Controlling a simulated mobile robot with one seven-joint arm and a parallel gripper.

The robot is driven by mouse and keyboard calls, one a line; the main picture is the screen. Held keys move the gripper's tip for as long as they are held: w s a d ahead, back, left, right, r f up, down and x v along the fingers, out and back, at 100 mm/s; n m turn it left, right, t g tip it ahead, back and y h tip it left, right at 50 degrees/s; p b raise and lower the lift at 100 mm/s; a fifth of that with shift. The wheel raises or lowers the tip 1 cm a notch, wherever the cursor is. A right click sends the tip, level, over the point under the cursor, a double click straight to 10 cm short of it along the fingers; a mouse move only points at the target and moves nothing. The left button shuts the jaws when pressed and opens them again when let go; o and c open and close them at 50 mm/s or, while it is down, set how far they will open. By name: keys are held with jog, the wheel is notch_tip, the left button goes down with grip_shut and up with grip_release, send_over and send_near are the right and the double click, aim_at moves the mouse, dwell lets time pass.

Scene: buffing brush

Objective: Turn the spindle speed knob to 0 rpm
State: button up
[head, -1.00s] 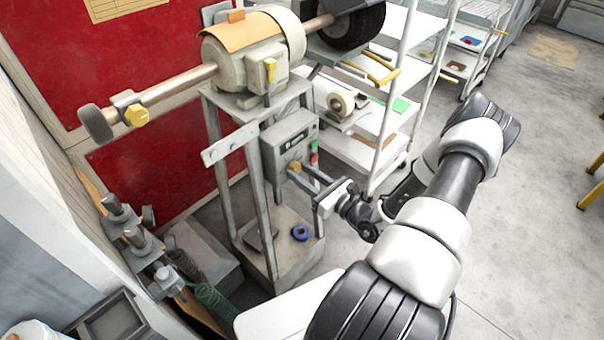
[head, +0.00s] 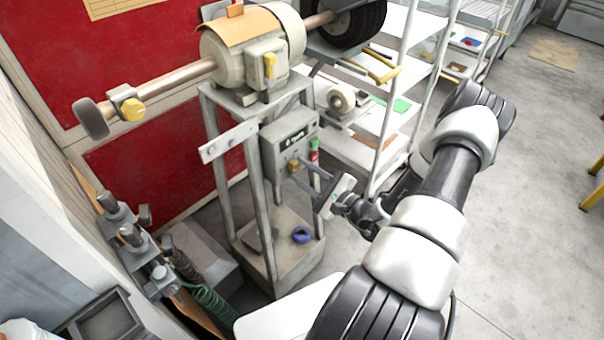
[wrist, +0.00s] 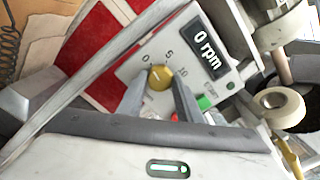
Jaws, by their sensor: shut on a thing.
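The spindle speed knob (wrist: 160,77) is a round yellow knob on the grey control box, and it also shows in the head view (head: 293,165). Its scale reads 0, 5 and 10, and its pale pointer line lies near the 0 side. The display (wrist: 208,50) above it reads 0 rpm. My gripper (wrist: 161,85) has its two fingers closed on the knob from either side. In the head view my gripper (head: 305,176) reaches the front of the control box (head: 285,140) from the right, with its body tilted.
A green button (wrist: 204,103) and a red button sit beside the knob on the box. The grinder motor (head: 250,50) stands above on a metal frame. A white shelf rack (head: 400,90) is close behind my arm. Open floor lies to the right.

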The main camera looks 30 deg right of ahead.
jog(key=shift+n+b, duration=0.3)
jog(key=shift+n, duration=0.7)
jog(key=o, duration=1)
jog(key=shift+o, duration=0.2)
jog(key=v, duration=1.7)
jog(key=shift+s+b, duration=0.25)
jog(key=shift+b, duration=0.1)
jog(key=shift+d, duration=0.1)
